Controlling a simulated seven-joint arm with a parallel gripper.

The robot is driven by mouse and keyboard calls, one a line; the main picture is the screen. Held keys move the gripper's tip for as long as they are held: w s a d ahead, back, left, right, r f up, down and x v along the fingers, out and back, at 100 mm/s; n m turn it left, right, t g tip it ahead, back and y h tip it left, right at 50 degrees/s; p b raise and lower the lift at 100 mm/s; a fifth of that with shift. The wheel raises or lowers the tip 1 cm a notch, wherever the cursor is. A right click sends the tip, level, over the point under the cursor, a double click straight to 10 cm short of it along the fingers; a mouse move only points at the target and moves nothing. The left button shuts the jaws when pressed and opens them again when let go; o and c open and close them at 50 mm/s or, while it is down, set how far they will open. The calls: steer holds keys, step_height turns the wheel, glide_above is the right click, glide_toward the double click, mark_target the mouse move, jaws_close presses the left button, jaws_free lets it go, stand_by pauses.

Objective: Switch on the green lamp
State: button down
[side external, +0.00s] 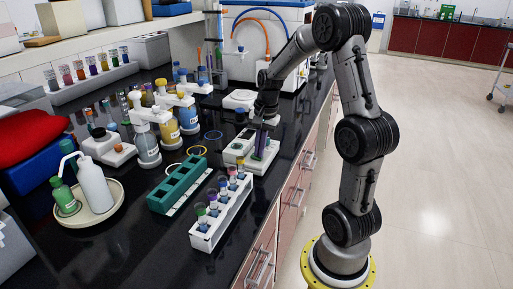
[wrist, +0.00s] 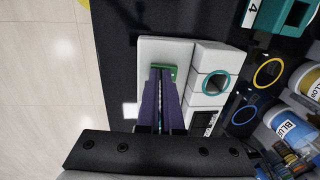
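A white device (side external: 252,152) stands on the black bench near its front edge. In the wrist view it is a flat white panel (wrist: 152,48) beside a white block with a teal ring (wrist: 215,83). A green part (wrist: 172,70) shows on the panel, partly hidden behind my fingertips; I cannot tell whether it is the lamp or its switch, or whether it is lit. My gripper (wrist: 161,72) points down over this green part, its dark purple fingers close together with nothing seen between them. Contact cannot be made out. My gripper (side external: 260,152) also shows above the device in the side view.
A teal rack (side external: 178,184) and a white rack of capped tubes (side external: 222,212) stand in front of the device. Labelled bottles (side external: 167,125) stand to its left. The floor (side external: 440,150) at right is open.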

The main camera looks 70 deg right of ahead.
steer(key=shift+r, duration=0.6)
step_height(320, 180, up, 13)
steer(key=s, duration=0.2)
steer(key=shift+s+f, duration=0.15)
steer(key=shift+s, duration=0.1)
steer(key=shift+w+t, duration=0.4)
steer(key=shift+w, duration=0.25)
steer(key=w+f, duration=0.1)
steer(key=f, duration=0.8)
steer(key=w+f, duration=0.1)
steer(key=f, duration=0.3)
steer(key=shift+w+f, duration=0.25)
steer(key=shift+w, duration=0.05)
